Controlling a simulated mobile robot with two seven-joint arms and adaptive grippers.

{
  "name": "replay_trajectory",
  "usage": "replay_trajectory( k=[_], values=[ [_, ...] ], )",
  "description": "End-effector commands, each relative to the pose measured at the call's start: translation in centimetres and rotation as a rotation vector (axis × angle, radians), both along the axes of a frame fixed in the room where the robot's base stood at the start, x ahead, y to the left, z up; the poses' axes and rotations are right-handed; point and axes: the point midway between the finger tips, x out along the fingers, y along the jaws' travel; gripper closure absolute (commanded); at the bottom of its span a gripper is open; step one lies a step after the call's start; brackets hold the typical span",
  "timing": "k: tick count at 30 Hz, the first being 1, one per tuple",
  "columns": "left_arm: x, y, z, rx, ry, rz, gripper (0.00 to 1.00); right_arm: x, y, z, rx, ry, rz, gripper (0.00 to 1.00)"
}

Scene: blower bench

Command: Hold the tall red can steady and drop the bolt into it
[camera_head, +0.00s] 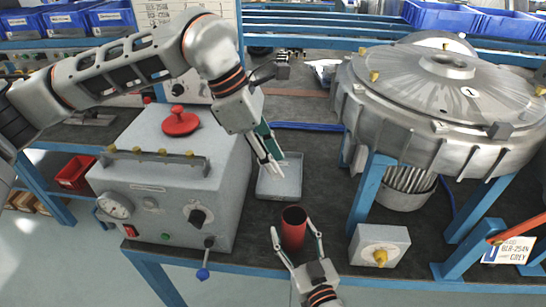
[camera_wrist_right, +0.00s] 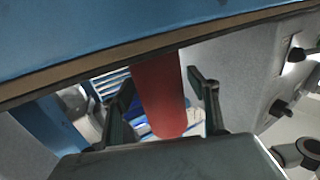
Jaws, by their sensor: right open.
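The tall red can (camera_head: 293,229) stands upright near the bench's front edge, its dark open top facing up. My right gripper (camera_head: 294,246) is open at the front edge, one finger on each side of the can. In the right wrist view the can (camera_wrist_right: 160,95) sits between the open fingers (camera_wrist_right: 165,105), with a gap showing on both sides. My left gripper (camera_head: 273,168) points down above the grey tray, behind and left of the can. Its fingers look close together, but their grip is unclear. I cannot make out the bolt.
The shallow grey tray (camera_head: 287,188) lies behind the can. A grey control box (camera_head: 165,195) with a red knob and lever stands to the left. A small box with a yellow knob (camera_head: 380,246) and the large blower housing (camera_head: 445,95) on blue legs stand to the right.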

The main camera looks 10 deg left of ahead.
Motion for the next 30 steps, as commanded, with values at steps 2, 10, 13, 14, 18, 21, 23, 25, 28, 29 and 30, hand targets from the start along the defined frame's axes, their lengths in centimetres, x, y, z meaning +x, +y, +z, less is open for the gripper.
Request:
replay_trajectory(
  k=[2, 10, 13, 14, 18, 21, 23, 25, 28, 29, 30],
  values=[
    [0.0, 0.0, 0.0, 0.000, 0.000, 0.000, 0.69, -0.1, 0.0, 0.0, 0.000, 0.000, 0.000, 0.41],
    [0.0, 0.0, 0.0, 0.000, 0.000, 0.000, 0.69, -3.0, -1.3, -0.1, -0.001, 0.002, 0.001, 0.41],
    [0.0, 0.0, 0.0, 0.000, 0.000, 0.000, 0.69, -4.9, -2.2, -0.2, -0.002, 0.004, 0.001, 0.41],
    [0.0, 0.0, 0.0, 0.000, 0.000, 0.000, 0.69, -5.5, -2.5, -0.2, -0.002, 0.004, 0.001, 0.41],
    [0.0, 0.0, 0.0, 0.000, 0.000, 0.000, 0.69, -8.0, -3.6, -0.1, -0.003, 0.002, 0.001, 0.41],
    [0.0, 0.0, 0.0, 0.000, 0.000, 0.000, 0.69, -9.3, -4.2, -0.1, -0.002, 0.001, 0.000, 0.41],
    [0.0, 0.0, 0.0, 0.000, 0.000, 0.000, 0.69, -9.9, -4.5, -0.1, -0.002, 0.001, 0.000, 0.41],
    [0.0, 0.0, 0.0, 0.000, 0.000, 0.000, 0.69, -10.5, -4.8, 0.0, 0.000, 0.001, 0.000, 0.41],
    [0.0, 0.0, 0.0, 0.000, 0.000, 0.000, 0.69, -10.8, -4.9, 0.0, 0.000, -0.001, 0.000, 0.41],
    [0.0, 0.0, 0.0, 0.000, 0.000, 0.000, 0.69, -10.9, -5.0, 0.0, 0.000, -0.001, 0.000, 0.41],
    [0.0, 0.0, 0.0, 0.000, 0.000, 0.000, 0.69, -10.9, -5.0, 0.0, 0.000, -0.001, 0.000, 0.41]
  ],
)
